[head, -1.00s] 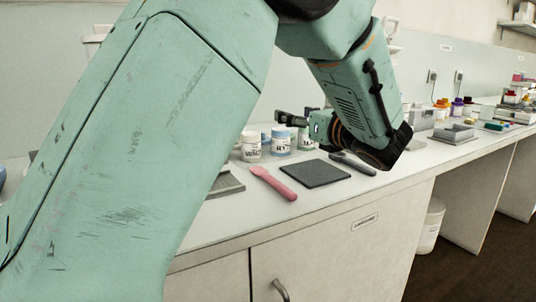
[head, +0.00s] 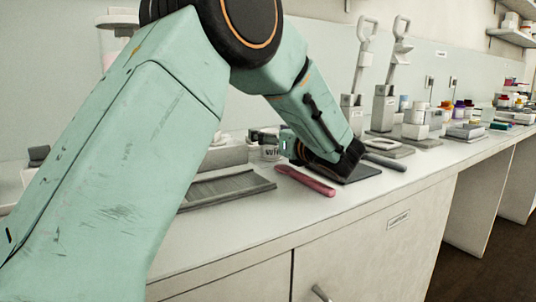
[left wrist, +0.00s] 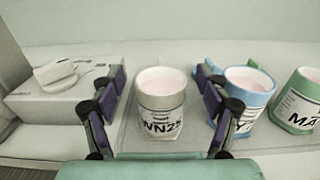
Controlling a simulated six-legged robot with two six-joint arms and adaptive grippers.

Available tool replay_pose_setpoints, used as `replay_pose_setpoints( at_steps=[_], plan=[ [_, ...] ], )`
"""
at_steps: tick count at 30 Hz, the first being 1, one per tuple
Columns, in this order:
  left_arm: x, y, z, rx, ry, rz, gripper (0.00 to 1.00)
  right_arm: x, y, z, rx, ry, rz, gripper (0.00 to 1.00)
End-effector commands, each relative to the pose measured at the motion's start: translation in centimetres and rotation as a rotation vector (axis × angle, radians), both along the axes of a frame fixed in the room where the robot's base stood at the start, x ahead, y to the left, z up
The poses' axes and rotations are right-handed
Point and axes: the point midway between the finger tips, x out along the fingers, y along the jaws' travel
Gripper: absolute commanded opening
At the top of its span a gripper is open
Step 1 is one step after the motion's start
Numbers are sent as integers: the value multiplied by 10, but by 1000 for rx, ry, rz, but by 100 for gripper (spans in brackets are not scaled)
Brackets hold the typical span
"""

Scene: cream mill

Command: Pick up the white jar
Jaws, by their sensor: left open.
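The white jar (left wrist: 161,104), open-topped with pale pinkish contents and a label reading about "WN25", stands upright on the counter. In the left wrist view it sits between the two spread fingers of my left gripper (left wrist: 160,78), with a visible gap on each side. In the head view my left gripper (head: 268,137) is low at the jar, which shows only partly behind it (head: 270,153). The left gripper is open and holds nothing. My right gripper is not in view.
A blue jar (left wrist: 248,88) stands close right of the white jar, by the right finger, with a green jar (left wrist: 302,100) beyond. A grey box (left wrist: 65,95) is at left. A pink spatula (head: 305,181) and dark slab (head: 352,171) lie in front.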

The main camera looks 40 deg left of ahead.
Motion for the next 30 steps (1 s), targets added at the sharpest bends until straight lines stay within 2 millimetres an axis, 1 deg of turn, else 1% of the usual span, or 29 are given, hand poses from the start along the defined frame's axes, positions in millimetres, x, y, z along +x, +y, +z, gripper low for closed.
replay_pose_setpoints(
  at_steps=[3,10,30],
  plan=[
    [2,6,0,2,-1,-1,75,0,0,-2,0,0,0,40],
    [1,8,1,2,-1,-1,75,0,0,-2,0,0,0,40],
    [-1,10,1,1,0,0,18,0,0,-2,0,0,0,40]
  ],
)
